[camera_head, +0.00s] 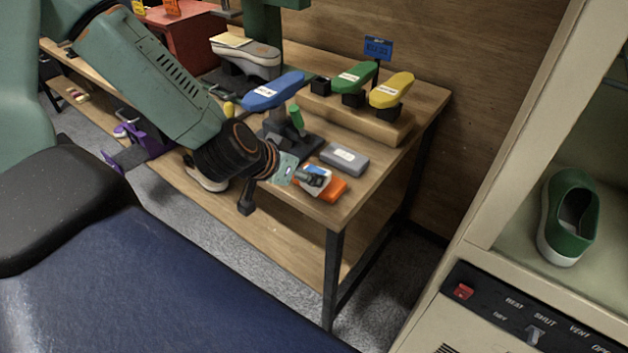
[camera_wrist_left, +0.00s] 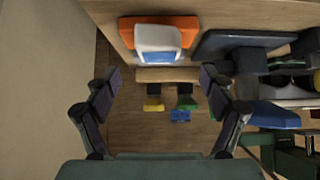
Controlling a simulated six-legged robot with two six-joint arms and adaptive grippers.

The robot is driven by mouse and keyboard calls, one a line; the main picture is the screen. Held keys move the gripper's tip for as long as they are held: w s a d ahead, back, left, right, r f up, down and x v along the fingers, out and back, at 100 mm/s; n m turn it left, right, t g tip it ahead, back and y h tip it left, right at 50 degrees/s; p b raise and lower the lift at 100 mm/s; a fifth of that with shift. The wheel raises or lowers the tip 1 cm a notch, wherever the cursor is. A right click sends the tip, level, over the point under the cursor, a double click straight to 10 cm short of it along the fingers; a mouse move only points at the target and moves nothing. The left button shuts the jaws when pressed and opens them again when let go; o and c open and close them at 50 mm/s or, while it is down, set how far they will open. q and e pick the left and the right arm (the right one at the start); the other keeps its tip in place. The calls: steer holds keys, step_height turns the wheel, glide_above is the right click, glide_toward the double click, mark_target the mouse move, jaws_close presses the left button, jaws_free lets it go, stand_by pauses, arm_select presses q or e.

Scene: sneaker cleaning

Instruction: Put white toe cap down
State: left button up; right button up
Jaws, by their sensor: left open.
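A white piece that looks like the toe cap (camera_wrist_left: 157,37), with a blue patch on its front, lies over an orange block (camera_wrist_left: 128,29) near the table's front edge. In the head view the white piece (camera_head: 318,170) shows partly behind my left gripper (camera_head: 306,178), with the orange block (camera_head: 334,189) below it. My left gripper (camera_wrist_left: 161,82) is open in the left wrist view. Its two fingers are spread wide with nothing between them, and the white piece is beyond them. My right gripper is in neither view.
A grey box (camera_head: 344,158) lies behind the orange block. Blue (camera_head: 272,91), green (camera_head: 354,78) and yellow (camera_head: 391,90) shoe shapes and a grey sneaker (camera_head: 246,57) stand farther back. A cabinet at right holds a green shoe (camera_head: 568,215).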

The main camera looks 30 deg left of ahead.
arm_select(q)
steer(key=shift+b+x, duration=0.4)
steer(key=shift+x, duration=0.75)
steer(key=shift+w+a+f+b, duration=0.2)
steer(key=shift+f+b, duration=0.1)
steer(key=shift+w+d+f+b, duration=0.25)
steer(key=shift+f+b, duration=0.15)
steer(key=shift+b, duration=0.45)
steer(key=shift+w+d+f+b, duration=0.15)
steer(key=shift+w+f+b, duration=0.1)
steer(key=shift+b, duration=0.1)
steer(key=x, duration=0.2)
steer(key=shift+w+f+b, duration=0.1)
steer(key=shift+w+b, duration=0.2)
steer(key=shift+b, duration=0.1)
steer(key=shift+s+r, duration=0.3)
steer(key=shift+c, duration=0.8)
steer(key=shift+w+f, duration=0.2)
steer(key=shift+w, duration=0.05)
steer(key=c, duration=0.5)
steer(key=shift+s+r, duration=0.2)
steer(key=shift+s, duration=0.05)
steer(key=c, duration=0.6)
steer(key=shift+c, duration=0.6)
steer(key=shift+w+f, duration=0.1)
steer(key=shift+w, duration=0.1)
